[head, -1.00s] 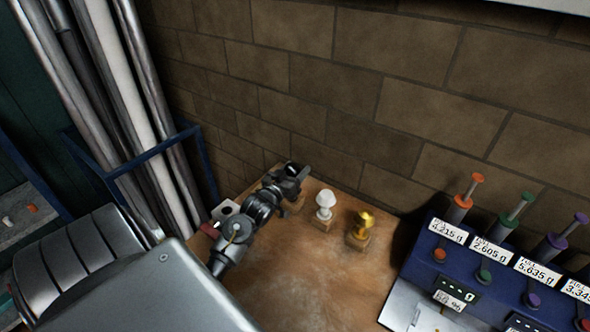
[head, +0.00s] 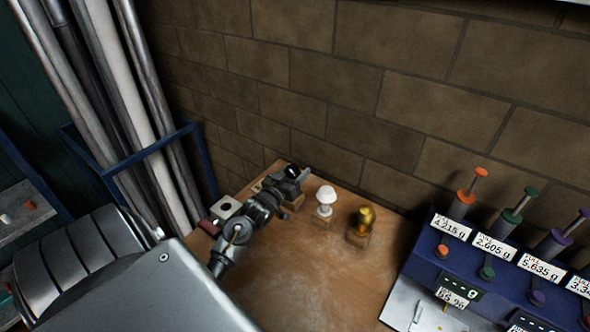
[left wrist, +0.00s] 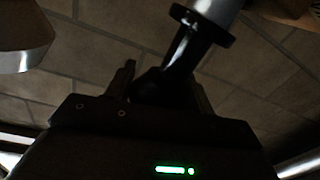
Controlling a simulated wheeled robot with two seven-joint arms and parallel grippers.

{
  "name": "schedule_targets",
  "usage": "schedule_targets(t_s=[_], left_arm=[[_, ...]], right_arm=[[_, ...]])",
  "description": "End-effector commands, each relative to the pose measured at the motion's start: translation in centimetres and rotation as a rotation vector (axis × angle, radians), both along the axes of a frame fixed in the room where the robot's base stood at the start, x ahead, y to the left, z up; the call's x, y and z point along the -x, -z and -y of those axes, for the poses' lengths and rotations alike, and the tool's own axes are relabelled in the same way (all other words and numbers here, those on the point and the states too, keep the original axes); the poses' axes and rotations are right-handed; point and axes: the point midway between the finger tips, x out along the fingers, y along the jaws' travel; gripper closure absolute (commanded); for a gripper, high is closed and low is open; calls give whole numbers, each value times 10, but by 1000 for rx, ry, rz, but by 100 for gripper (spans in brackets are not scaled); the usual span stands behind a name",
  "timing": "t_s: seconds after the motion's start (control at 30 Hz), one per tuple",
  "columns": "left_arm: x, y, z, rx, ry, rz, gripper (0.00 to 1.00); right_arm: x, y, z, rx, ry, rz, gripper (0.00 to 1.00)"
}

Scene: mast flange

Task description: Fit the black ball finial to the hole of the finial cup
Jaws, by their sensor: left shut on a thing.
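My left gripper (head: 291,176) is at the back of the wooden bench, low over a small wooden block. It is shut on the black ball finial (left wrist: 183,56), which shows in the left wrist view as a dark body with a black collar and a silver shank slanting up to the right. Its ball end is dark and partly hidden between the fingers. A pale block with a dark round hole (head: 226,208) stands left of my left gripper; I cannot tell whether it is the finial cup. My right gripper is not in view.
A white finial (head: 325,198) and a gold finial (head: 364,219) stand on wooden blocks just right of my left gripper. A blue dispenser rack (head: 500,262) is at the right. Tall metal pipes (head: 140,110) stand at the left. The bench (head: 312,272) is clear in front.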

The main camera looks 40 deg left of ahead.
Motion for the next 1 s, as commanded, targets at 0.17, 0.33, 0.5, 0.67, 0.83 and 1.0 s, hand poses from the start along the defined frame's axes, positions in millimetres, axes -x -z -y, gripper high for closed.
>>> schedule_targets(t_s=[0.17, 0.33, 0.5, 0.67, 0.83, 1.0], left_arm=[[0, 5, 0, 0, 0, 1, 73], [0, 9, 0, 0, 1, 2, 73], [0, 13, 0, 0, 1, 2, 73], [0, 17, 0, 0, 1, 2, 73], [0, 17, 0, 0, 1, 1, 33], [0, 18, 0, 0, 0, 1, 21]], right_arm=[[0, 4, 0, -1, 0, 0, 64], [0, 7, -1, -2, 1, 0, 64], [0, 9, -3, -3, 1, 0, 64], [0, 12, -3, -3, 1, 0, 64], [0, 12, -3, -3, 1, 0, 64], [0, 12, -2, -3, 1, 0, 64]])
